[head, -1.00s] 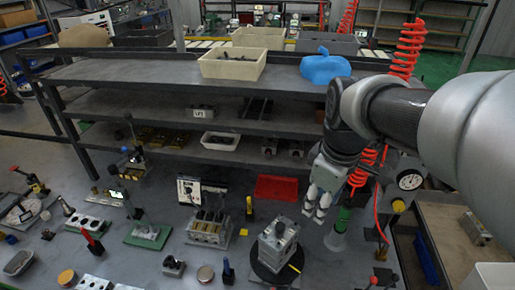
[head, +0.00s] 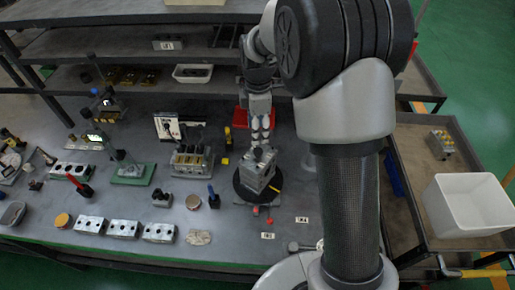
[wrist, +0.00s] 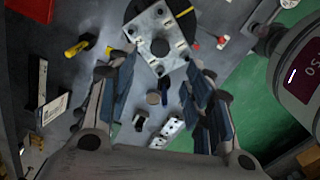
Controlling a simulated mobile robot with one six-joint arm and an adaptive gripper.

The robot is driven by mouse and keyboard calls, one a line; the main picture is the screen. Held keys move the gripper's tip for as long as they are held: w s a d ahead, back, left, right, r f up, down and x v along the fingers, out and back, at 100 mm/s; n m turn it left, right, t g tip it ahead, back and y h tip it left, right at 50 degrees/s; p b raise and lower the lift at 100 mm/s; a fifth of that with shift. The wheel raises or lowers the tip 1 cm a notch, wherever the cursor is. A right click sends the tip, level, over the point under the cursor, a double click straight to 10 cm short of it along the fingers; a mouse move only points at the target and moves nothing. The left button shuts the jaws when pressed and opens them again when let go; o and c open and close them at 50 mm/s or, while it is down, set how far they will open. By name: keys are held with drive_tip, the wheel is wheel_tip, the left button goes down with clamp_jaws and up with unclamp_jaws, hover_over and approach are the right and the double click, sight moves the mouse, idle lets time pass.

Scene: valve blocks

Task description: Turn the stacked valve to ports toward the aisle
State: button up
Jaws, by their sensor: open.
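The stacked valve (head: 258,174) is a grey metal block standing on a black round turntable (head: 241,192) near the bench front. In the wrist view its square top face (wrist: 172,32), with a dark round centre and corner holes, shows at the top of the picture, turned at an angle. A yellow strip (wrist: 184,12) lies beside it there. My gripper (head: 260,137) points down just behind and above the valve. In the wrist view the open fingers (wrist: 160,68) stand either side of the block's near corner, with nothing gripped. Contact cannot be told.
A valve manifold (head: 191,161) stands left of the turntable, with a blue-handled tool (head: 213,196) between them. A red tray (head: 242,117) lies behind. Several metal blocks (head: 124,228) line the front edge. A white bin (head: 468,205) stands on the right cart.

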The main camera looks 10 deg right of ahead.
sight(258, 150)
wheel_tip(258, 150, down, 9)
drive_tip(key=shift+f+b, duration=0.2)
drive_tip(key=shift+b, duration=0.55)
drive_tip(key=shift+c, duration=0.2)
clamp_jaws()
